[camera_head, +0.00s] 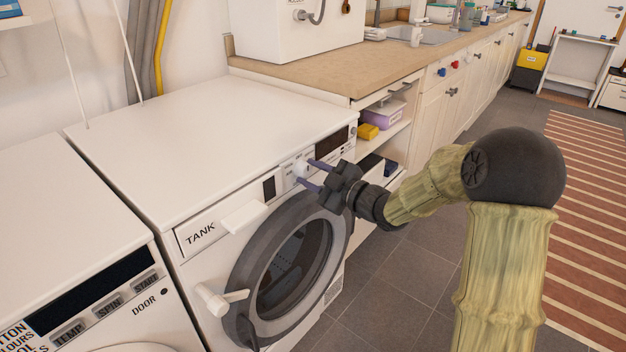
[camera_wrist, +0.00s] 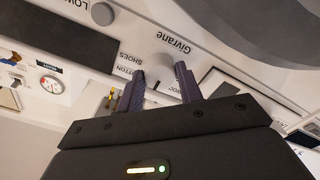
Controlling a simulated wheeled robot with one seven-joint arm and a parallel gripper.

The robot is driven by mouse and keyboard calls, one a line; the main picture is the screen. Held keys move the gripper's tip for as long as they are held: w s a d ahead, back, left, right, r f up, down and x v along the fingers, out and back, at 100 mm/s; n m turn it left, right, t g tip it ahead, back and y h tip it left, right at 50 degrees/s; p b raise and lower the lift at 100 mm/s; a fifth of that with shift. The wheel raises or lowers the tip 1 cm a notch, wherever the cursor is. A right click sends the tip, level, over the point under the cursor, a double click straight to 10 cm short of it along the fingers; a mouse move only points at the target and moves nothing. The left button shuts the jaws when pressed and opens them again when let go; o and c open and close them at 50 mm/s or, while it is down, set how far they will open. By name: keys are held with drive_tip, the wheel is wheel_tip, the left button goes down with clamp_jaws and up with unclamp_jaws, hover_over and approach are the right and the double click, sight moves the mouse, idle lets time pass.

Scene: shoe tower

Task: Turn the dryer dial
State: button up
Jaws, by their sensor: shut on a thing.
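The dryer (camera_head: 200,120) is the white machine with a drawer marked TANK and a round grey-rimmed door (camera_head: 290,265). Its pale dial (camera_head: 300,169) sits on the front panel, left of a dark display. My gripper (camera_head: 304,172) reaches it from the right, with one dark purple finger above it and one below. In the wrist view, the round dial (camera_wrist: 160,66) shows between my two fingertips (camera_wrist: 160,73), beside the printed words SHOES and COTTON. The fingers are shut on it.
A second white machine (camera_head: 70,220) with TEMP, SPIN and START buttons stands at the left. A wooden counter (camera_head: 400,60) with open shelves runs behind on the right. A small grey button (camera_wrist: 103,13) lies near the dial. Grey floor tiles (camera_head: 400,270) are clear.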

idle(0.4)
drive_tip(key=o, duration=1)
drive_tip(key=shift+d, duration=0.1)
drive_tip(key=p+v, duration=0.3)
drive_tip(key=v, duration=1.4)
drive_tip(key=shift+p, duration=0.3)
drive_tip(key=shift+s+d+f, duration=0.1)
drive_tip(key=shift+s+d, duration=0.05)
